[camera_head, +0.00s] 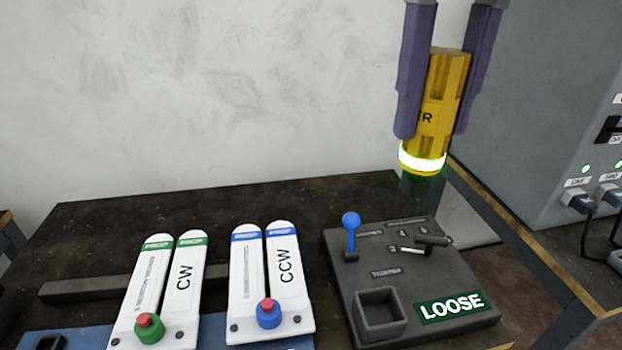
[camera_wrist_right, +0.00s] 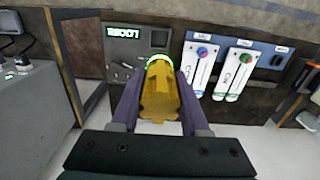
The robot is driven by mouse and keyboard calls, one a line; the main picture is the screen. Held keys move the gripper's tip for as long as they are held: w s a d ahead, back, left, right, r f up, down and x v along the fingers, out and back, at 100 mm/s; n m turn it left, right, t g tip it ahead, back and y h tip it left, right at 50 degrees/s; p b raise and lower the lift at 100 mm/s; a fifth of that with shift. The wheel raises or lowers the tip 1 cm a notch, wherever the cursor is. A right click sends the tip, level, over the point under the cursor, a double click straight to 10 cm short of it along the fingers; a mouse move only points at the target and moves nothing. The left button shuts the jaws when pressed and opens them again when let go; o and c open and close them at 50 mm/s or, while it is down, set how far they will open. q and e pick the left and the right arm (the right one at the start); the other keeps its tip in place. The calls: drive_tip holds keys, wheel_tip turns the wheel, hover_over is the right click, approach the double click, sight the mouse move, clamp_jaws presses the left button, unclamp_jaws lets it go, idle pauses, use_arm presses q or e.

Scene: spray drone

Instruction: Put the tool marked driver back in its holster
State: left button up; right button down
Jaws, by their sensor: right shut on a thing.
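My right gripper (camera_head: 440,95) is shut on a yellow driver (camera_head: 436,105) with the letters "ER" showing and a bright glowing ring near its lower end. It holds the driver upright, slightly tilted, in the air above the table's back right. The driver also shows between the fingers in the right wrist view (camera_wrist_right: 160,95). A dark grey block (camera_head: 400,275) on the table has a square open socket (camera_head: 380,313), a blue-knobbed lever (camera_head: 351,230) and a green "LOOSE" sign (camera_head: 450,307). The socket looks empty and the driver is apart from it. My left gripper is out of view.
White propeller pairs marked CW (camera_head: 184,280) and CCW (camera_head: 286,270) lie left of the block, with green and blue knobs. A grey cabinet (camera_head: 540,120) with plugs and cables stands at the right. The table's back left (camera_head: 110,220) is clear.

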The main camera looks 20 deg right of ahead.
sight(420, 149)
drive_tip(key=f+b, duration=0.4)
drive_tip(key=shift+w+d+f, duration=0.1)
drive_tip(key=shift+w+f, duration=0.25)
wheel_tip(420, 149, down, 19)
drive_tip(key=b, duration=0.4)
drive_tip(key=shift+b, duration=0.35)
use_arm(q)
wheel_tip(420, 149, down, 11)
use_arm(e)
drive_tip(key=shift+f, duration=0.2)
drive_tip(key=shift+c, duration=2)
unclamp_jaws()
drive_tip(key=shift+f, duration=0.1)
use_arm(q)
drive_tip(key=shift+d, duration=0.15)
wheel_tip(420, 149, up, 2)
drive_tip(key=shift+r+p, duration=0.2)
drive_tip(key=shift+p, duration=1.05)
use_arm(e)
wheel_tip(420, 149, up, 12)
